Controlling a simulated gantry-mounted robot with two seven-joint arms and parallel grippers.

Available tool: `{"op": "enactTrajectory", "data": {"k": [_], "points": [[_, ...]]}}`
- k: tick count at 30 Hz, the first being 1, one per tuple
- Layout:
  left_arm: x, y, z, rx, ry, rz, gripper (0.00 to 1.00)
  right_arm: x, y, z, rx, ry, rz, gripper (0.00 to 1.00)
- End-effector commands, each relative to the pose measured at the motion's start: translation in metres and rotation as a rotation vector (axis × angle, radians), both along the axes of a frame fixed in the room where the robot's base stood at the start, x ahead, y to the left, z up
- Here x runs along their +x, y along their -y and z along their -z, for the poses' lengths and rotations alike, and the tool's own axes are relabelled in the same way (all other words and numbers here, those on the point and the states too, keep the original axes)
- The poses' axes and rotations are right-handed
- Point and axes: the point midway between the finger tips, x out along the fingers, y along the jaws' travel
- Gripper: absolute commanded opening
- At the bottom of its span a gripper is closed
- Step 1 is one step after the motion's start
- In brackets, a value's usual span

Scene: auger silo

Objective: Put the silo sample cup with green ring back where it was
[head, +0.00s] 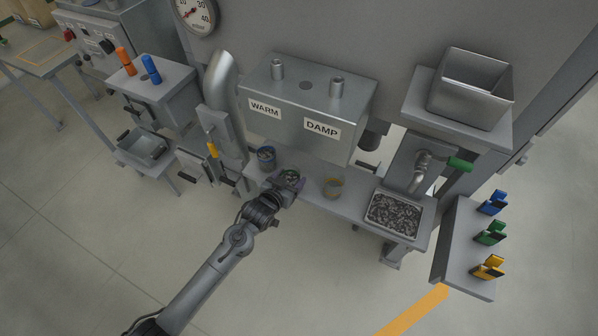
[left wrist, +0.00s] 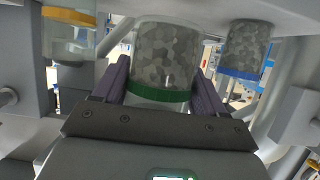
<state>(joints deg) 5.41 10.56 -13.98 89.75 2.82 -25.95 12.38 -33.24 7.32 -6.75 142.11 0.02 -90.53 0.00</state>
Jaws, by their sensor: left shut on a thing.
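The sample cup with the green ring (head: 290,175) is at the shelf under the WARM/DAMP box. In the left wrist view this clear cup (left wrist: 163,60) holds grey grains and has its green ring near my gripper. My left gripper (head: 289,182) is shut on it, with a dark finger on each side; it also shows in the left wrist view (left wrist: 163,92). Whether the cup touches the shelf I cannot tell. My right gripper is not in view.
A tray of dark grains (head: 394,213) lies at the shelf's (head: 350,205) right end. The WARM/DAMP box (head: 305,100) overhangs behind.

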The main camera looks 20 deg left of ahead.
Motion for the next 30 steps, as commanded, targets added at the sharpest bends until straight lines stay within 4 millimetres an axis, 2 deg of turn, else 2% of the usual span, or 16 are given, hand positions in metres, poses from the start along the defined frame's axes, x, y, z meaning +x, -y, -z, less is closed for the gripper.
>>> {"op": "enactTrajectory", "data": {"k": [1,3,9,18,25,30], "points": [[0.014,0.002,0.001,-0.001,0.003,0.0,0.33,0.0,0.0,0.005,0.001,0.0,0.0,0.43],[0.028,0.003,0.001,-0.002,0.003,0.001,0.33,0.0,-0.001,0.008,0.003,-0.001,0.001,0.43],[0.053,0.005,0.001,-0.001,0.0,0.0,0.33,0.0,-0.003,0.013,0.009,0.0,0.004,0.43],[0.068,0.007,0.0,-0.001,0.001,0.001,0.33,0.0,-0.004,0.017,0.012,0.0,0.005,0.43],[0.067,0.007,0.032,-0.001,-0.002,0.002,0.33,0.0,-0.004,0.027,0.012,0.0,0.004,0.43],[0.067,0.007,0.035,0.0,0.0,0.001,0.33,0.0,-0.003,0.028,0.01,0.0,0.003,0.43]]}}
